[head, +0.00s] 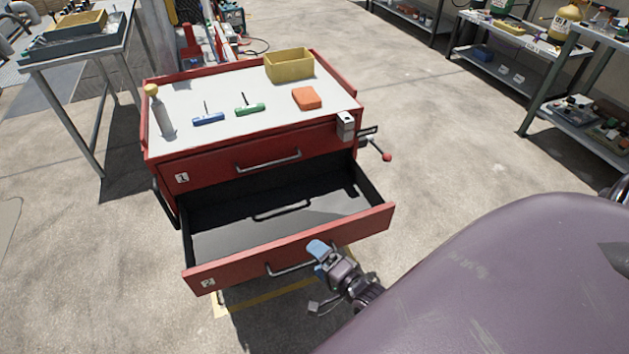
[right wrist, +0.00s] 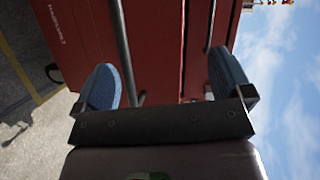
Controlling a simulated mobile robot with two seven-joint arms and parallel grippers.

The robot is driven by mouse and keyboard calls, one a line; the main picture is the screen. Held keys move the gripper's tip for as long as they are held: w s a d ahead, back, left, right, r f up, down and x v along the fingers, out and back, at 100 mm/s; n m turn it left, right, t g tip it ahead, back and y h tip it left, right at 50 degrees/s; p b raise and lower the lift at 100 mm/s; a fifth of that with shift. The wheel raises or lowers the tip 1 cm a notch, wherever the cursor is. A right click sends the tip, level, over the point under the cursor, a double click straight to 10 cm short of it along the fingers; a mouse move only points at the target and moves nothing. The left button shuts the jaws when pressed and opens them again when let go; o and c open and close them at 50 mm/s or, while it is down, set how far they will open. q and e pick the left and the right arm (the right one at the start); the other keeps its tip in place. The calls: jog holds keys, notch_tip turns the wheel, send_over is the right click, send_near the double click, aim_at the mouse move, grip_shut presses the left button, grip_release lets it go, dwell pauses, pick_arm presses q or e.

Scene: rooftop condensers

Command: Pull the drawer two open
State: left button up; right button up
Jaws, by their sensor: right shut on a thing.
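A red tool cabinet holds drawer two (head: 235,271), marked with a 2, below a shut drawer one (head: 215,173), marked with a 1. Drawer two stands pulled far out, and its dark inside shows. Its grey bar handle (head: 285,269) is on the front panel. My right gripper (head: 319,256), with blue fingertips, is at the right end of this handle and shut on it. In the right wrist view, my gripper (right wrist: 165,82) is close in front of the red drawer front, with grey bars beside the fingers. My left gripper is not in view.
The cabinet's top (head: 230,95) bears a yellow bin (head: 289,66), an orange block (head: 307,98), blue and green T-handled tools and a bottle. A table (head: 75,60) stands at left, shelves (head: 590,45) at right. The floor right of the cabinet is clear.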

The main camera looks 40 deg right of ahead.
jog(key=shift+s+d+r, duration=0.1)
jog(key=shift+s+r, duration=0.2)
jog(key=shift+s, duration=0.25)
jog(key=c, duration=0.8)
jog(key=shift+s+d+f, duration=0.15)
jog(key=shift+s+f, duration=0.25)
jog(key=shift+s, duration=1.15)
jog(key=shift+s+d+f, duration=0.15)
jog(key=shift+s+f, duration=0.3)
jog(key=shift+s, duration=1.15)
jog(key=shift+s+d+f, duration=0.15)
jog(key=shift+s+f, duration=0.25)
jog(key=shift+s, duration=1.15)
